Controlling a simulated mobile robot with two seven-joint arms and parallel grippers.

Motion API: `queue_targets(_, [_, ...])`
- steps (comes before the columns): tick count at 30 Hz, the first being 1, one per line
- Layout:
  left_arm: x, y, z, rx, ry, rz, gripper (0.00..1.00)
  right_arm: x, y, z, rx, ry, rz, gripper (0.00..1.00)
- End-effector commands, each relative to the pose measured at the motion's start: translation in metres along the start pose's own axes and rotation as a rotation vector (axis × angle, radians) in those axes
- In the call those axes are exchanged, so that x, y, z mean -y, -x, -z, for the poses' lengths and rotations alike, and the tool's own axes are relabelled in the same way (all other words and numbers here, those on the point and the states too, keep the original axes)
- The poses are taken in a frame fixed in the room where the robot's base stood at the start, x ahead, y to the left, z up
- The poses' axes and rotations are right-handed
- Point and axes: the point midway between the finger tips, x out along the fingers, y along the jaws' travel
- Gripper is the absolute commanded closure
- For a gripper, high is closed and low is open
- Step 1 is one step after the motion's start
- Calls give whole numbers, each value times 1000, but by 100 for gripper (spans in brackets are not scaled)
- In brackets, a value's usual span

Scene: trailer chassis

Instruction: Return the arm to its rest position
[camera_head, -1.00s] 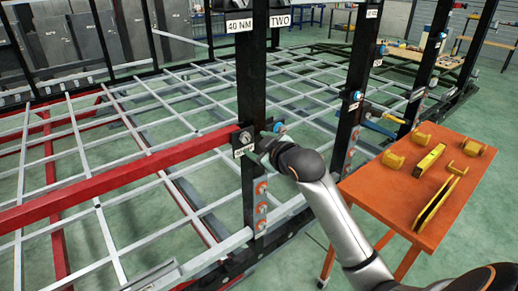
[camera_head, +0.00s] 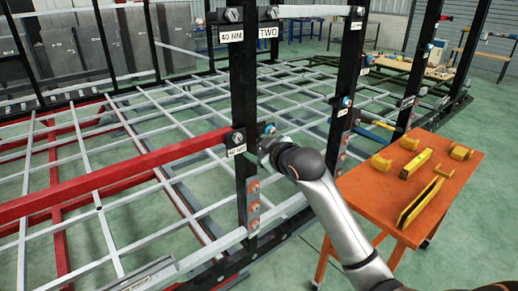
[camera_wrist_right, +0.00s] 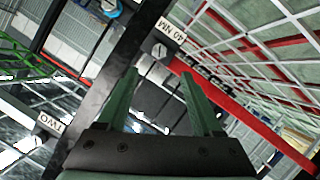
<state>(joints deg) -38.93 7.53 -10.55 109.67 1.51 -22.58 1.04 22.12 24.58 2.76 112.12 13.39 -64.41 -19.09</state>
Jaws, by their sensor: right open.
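My right arm comes in from the lower right in the head view. Its gripper (camera_head: 265,148) is close beside a black upright post (camera_head: 243,95), near the bolt and label at the end of a red beam (camera_head: 120,172). Its fingers are mostly hidden there by the wrist. In the right wrist view the two green fingers (camera_wrist_right: 160,75) are spread apart, with nothing held between them. Beyond them are a dark post (camera_wrist_right: 112,82), a "40 NM" label (camera_wrist_right: 171,33) and a bolt (camera_wrist_right: 159,51). My left gripper is not in view.
An orange table (camera_head: 362,205) with several yellow tools stands to the right of the arm. More black posts (camera_head: 347,85) rise behind it. A grey grid chassis (camera_head: 100,208) fills the left and middle. Green floor (camera_head: 470,230) is clear at the far right.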

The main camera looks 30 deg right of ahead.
Motion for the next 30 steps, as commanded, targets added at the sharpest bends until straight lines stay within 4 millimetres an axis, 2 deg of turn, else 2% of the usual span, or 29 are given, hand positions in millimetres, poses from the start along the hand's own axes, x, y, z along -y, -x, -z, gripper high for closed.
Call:
queue_targets(13, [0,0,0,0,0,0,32,0,0,0,0,0,0,32])
queue_targets(17, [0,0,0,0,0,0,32,14,-3,-13,13,-6,18,32])
queue_targets(20, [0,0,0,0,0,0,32,47,-8,-42,37,-25,58,32])
queue_targets(23, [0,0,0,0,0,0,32,98,-7,-87,73,-59,118,32])
queue_targets(26, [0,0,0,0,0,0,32,154,4,-134,108,-108,180,32])
queue_targets(30, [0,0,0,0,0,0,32,226,37,-197,163,-186,261,32])
